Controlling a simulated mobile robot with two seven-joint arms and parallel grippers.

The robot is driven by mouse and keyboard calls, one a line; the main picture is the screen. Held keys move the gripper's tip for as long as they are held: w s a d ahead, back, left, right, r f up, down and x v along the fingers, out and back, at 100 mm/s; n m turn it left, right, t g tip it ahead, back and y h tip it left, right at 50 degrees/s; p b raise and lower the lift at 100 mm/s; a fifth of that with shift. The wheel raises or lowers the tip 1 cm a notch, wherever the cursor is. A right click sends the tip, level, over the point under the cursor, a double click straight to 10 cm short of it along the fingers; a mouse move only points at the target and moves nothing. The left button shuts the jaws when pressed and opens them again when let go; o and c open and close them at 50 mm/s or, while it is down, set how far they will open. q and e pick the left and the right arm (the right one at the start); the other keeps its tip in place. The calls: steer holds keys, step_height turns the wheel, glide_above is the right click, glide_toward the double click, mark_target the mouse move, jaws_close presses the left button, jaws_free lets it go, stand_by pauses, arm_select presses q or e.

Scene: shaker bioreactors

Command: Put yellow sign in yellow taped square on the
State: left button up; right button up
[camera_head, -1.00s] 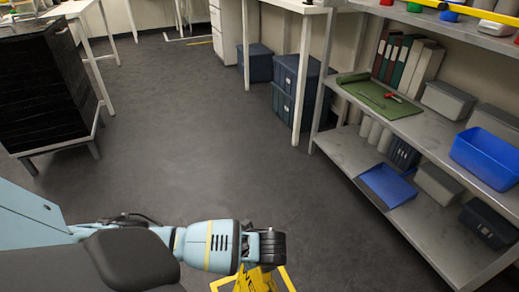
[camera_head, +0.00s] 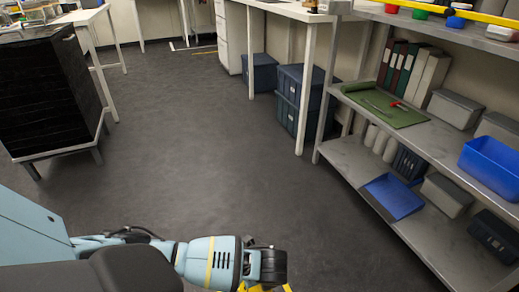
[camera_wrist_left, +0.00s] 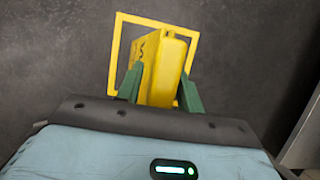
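The yellow sign (camera_wrist_left: 165,70) is upright between the green fingers of my left gripper (camera_wrist_left: 160,88) in the left wrist view. Both fingers touch its sides, so the gripper looks shut on it. The yellow taped square (camera_wrist_left: 153,20) outlines the dark floor around and beyond the sign. I cannot tell whether the sign's foot touches the floor. In the head view my left wrist is at the bottom, with only scraps of yellow below it at the picture edge. My right gripper is in neither view.
A metal shelf unit (camera_head: 440,230) with blue trays, binders and boxes stands on the right. Blue crates (camera_head: 300,100) sit under a white bench.

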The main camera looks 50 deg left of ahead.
arm_select(q)
steer(key=shift+o, duration=0.3)
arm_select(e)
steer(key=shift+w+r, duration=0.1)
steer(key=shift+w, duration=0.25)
arm_select(q)
steer(key=p+v, duration=0.4)
steer(key=v, duration=0.6)
steer(key=shift+r+p, duration=0.4)
steer(key=shift+r, duration=0.05)
steer(key=shift+s+d+r, duration=0.1)
steer(key=shift+d+r, duration=0.25)
steer(key=shift+r, duration=0.25)
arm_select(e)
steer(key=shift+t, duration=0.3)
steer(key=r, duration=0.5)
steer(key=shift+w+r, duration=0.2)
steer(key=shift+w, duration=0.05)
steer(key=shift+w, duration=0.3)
